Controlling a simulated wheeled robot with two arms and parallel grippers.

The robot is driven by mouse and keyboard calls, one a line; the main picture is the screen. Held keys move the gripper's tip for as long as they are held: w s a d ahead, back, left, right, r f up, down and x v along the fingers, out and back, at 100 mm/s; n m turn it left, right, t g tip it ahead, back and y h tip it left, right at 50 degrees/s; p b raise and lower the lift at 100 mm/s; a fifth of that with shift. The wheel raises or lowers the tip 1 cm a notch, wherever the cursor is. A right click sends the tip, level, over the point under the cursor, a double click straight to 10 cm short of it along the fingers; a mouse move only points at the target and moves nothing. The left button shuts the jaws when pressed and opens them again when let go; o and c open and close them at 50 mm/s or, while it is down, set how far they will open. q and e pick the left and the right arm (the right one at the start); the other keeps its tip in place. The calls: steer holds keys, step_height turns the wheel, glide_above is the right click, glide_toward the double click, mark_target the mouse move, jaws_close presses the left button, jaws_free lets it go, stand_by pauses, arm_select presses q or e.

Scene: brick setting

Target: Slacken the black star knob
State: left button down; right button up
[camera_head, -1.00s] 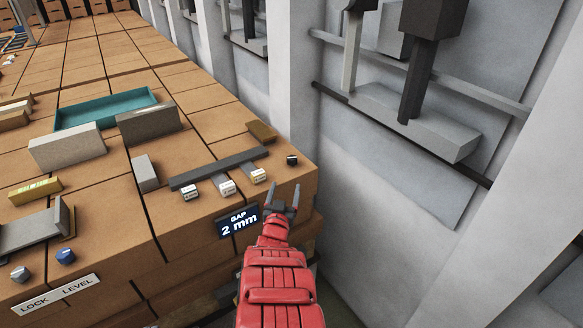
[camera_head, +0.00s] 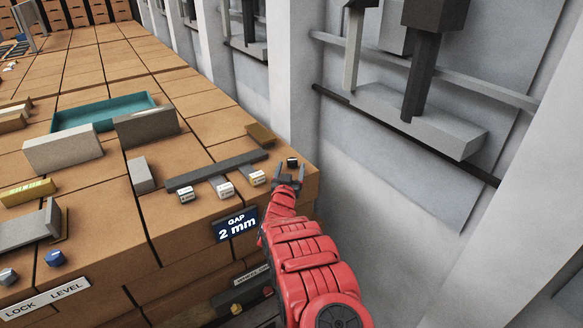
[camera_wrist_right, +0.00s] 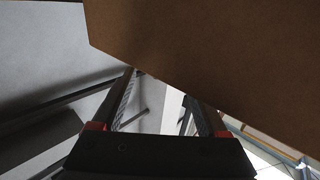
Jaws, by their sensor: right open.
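The small black knob (camera_head: 292,162) stands near the right end of the brown block bench, beside a dark grey bar. My right gripper (camera_head: 288,172) is open at the bench's right front corner. In the head view its fingertips appear on either side of the knob, but I cannot tell whether they touch it. The right wrist view shows the two open fingers (camera_wrist_right: 166,95) with a brown block surface (camera_wrist_right: 215,45) close above them. The knob cannot be made out there. My left gripper is not in view.
The dark grey bar (camera_head: 218,171) has several white-labelled blocks along it. A "GAP 2 mm" display (camera_head: 236,225) is on the bench's front. A teal tray (camera_head: 104,112), grey blocks and a blue knob (camera_head: 55,258) lie to the left. A grey wall (camera_head: 390,180) rises at right.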

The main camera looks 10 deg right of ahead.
mark_target(292, 162)
steer(key=shift+x, duration=0.75)
steer(key=shift+w+d, duration=0.2)
steer(key=shift+w, duration=0.25)
